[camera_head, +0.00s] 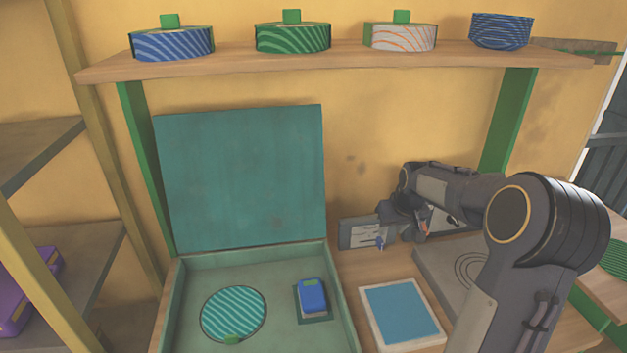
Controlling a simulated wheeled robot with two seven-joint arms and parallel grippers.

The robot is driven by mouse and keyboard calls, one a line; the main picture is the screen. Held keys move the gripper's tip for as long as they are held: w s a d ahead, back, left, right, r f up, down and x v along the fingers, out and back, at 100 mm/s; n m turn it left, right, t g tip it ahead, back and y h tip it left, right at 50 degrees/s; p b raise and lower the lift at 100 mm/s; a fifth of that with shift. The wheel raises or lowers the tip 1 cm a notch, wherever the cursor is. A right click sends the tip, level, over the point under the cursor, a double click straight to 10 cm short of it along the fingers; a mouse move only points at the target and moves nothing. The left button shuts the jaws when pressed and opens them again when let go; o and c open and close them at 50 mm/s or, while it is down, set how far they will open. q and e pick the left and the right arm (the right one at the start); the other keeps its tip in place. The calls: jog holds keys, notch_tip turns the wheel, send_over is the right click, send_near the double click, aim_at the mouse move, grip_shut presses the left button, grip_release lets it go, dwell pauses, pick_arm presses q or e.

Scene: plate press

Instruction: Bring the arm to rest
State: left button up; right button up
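My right arm comes in from the lower right and bends back to the left above the bench. My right gripper (389,221) is at the back of the bench, beside a small grey panel (358,233) with a pale face and a small blue part. I cannot tell whether the gripper touches the panel, and its fingers are too small and dark to show if they are open. My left gripper is not in view.
An open teal case (240,180) stands left, lid up, holding a striped disc (234,313) and a blue block (312,296). A blue-topped pad (402,313) and grey plate (443,267) lie right. Several round containers stand on the upper shelf (350,55).

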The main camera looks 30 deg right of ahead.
jog(key=s+a+r+y, duration=0.1)
jog(key=s+a+r, duration=0.4)
jog(key=a, duration=0.4)
jog(key=s+a+f+n+t+y, duration=0.1)
jog(key=s+a+y, duration=0.3)
jog(key=s+a, duration=1.5)
jog(key=shift+s+a+f+n, duration=0.2)
jog(key=shift+a+f+n, duration=0.1)
jog(key=shift+f+n, duration=0.25)
